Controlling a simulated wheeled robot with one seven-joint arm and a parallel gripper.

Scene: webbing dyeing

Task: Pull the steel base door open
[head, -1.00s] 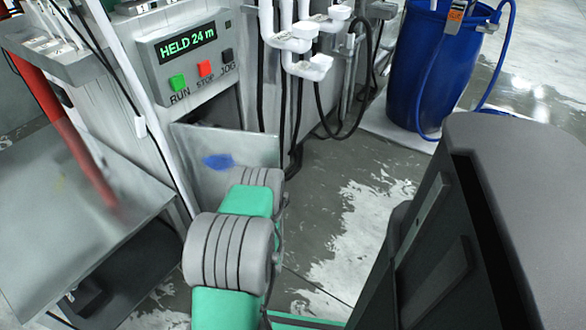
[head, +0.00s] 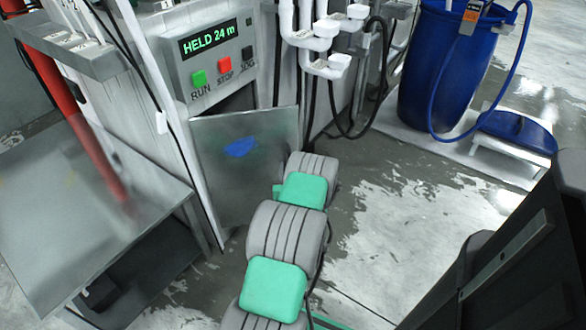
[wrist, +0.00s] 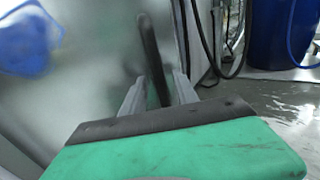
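The steel base door (head: 245,160) is a grey metal panel with a blue patch, standing ajar from the machine base in the head view. In the wrist view the door (wrist: 95,75) fills the upper left, with the blue patch at far left. A dark bar handle (wrist: 150,55) stands out near its right edge. My gripper (wrist: 160,80) has its two grey fingers apart, one on each side of the handle, with narrow gaps showing beside the bar. In the head view my arm hides the fingers and handle.
A control panel (head: 215,58) reading HELD 24 m is above the door. A steel table (head: 85,215) stands left. White pipe fittings (head: 322,42) and black hoses hang to the right, beyond them a blue drum (head: 445,70). Wet floor (head: 400,200) right of the arm is clear.

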